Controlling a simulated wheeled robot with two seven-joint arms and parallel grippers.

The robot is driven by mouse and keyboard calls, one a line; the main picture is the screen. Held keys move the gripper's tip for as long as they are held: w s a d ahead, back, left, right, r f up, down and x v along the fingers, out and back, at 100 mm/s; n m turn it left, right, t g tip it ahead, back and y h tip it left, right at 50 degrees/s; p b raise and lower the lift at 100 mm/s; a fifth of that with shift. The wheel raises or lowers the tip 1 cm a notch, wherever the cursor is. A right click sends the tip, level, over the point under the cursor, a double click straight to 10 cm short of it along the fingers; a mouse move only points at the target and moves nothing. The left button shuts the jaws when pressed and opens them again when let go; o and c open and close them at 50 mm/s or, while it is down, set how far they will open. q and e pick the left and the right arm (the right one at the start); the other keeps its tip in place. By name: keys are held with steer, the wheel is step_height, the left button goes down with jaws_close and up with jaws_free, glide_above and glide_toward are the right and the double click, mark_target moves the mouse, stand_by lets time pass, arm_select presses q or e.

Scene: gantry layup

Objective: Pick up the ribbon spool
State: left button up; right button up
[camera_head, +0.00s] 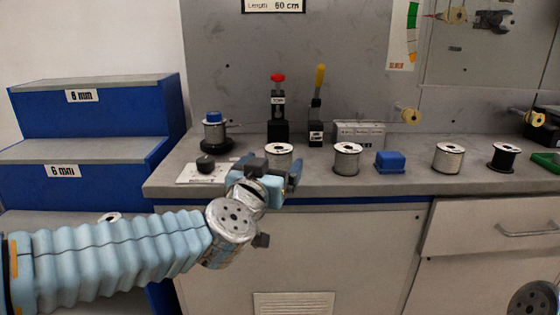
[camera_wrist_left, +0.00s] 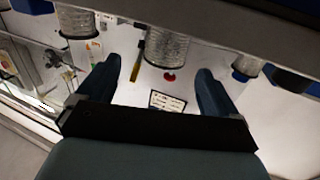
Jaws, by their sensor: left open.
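Several spools with pale flanges stand upright in a row on the grey bench. One silver spool (camera_head: 278,153) stands right behind my left gripper (camera_head: 270,167), which partly hides it. Another silver spool (camera_head: 346,158) stands just to the right, and a third (camera_head: 448,157) farther right. I cannot tell by label which is the ribbon spool. In the left wrist view a silver spool (camera_wrist_left: 166,46) lies ahead, between the lines of the two fingers, with the left gripper (camera_wrist_left: 155,72) open and empty. Another spool (camera_wrist_left: 77,21) shows to its left.
A blue block (camera_head: 390,161) sits between spools, and a dark spool (camera_head: 503,156) is at the right. Red-topped (camera_head: 278,105) and yellow-topped (camera_head: 317,105) tools stand behind. A blue-capped spool (camera_head: 214,130) is left. Blue steps (camera_head: 95,110) adjoin the bench.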

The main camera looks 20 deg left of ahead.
mark_target(278, 158)
arm_select(q)
steer(key=w, duration=0.3)
steer(key=shift+w, duration=0.4)
steer(key=w, duration=0.5)
steer(key=shift+w+a+f, duration=0.15)
steer(key=shift+a+f, duration=0.1)
steer(key=shift+f, duration=0.1)
steer(key=shift+b, duration=0.3)
steer(key=c, duration=1.2)
steer(key=shift+r, duration=0.1)
steer(key=shift+c, duration=1)
